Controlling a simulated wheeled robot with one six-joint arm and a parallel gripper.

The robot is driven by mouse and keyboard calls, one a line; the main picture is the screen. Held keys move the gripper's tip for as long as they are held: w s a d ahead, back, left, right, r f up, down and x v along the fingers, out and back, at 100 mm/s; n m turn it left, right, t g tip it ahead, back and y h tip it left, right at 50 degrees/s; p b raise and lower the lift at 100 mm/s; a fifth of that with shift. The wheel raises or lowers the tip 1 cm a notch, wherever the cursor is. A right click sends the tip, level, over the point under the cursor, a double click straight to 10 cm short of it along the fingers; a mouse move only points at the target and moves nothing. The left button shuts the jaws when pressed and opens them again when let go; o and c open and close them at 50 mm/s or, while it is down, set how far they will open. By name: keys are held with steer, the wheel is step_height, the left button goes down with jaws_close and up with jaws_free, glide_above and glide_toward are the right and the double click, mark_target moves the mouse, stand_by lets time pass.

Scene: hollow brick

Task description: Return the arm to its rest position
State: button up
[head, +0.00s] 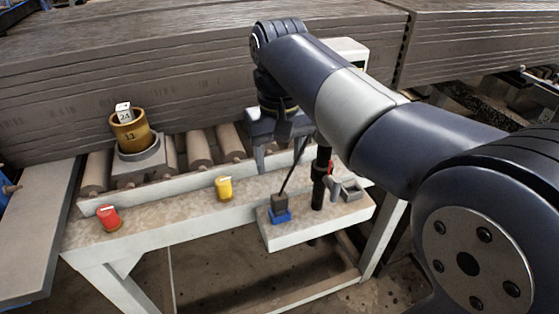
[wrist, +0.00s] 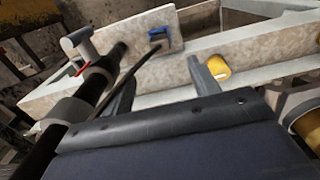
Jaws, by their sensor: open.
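My arm reaches from the lower right over the white bench in the head view. My gripper (head: 280,160) points down above the rollers and the back of the bench. Its two grey fingers stand apart, and they show open in the wrist view (wrist: 161,68) with nothing gripped. A thin dark rod rises from a small block with a blue base (head: 280,215) and passes close to the fingers. I cannot tell whether it touches them.
A black post (head: 318,185) with a red band stands right of the gripper. Stacked grey slabs (head: 190,65) fill the back.

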mark_target(280, 196)
step_height(280, 196, down, 11)
steer(key=shift+r+b, duration=0.1)
steer(key=shift+b, duration=0.25)
steer(key=shift+r, duration=0.15)
stand_by(0.5)
step_height(280, 196, up, 10)
step_height(280, 196, down, 11)
steer(key=shift+r, duration=0.2)
step_height(280, 196, up, 8)
steer(key=p, duration=0.5)
steer(key=shift+f+p, duration=0.2)
steer(key=shift+p, duration=0.1)
steer(key=shift+r+p, duration=0.5)
steer(key=shift+r, duration=0.1)
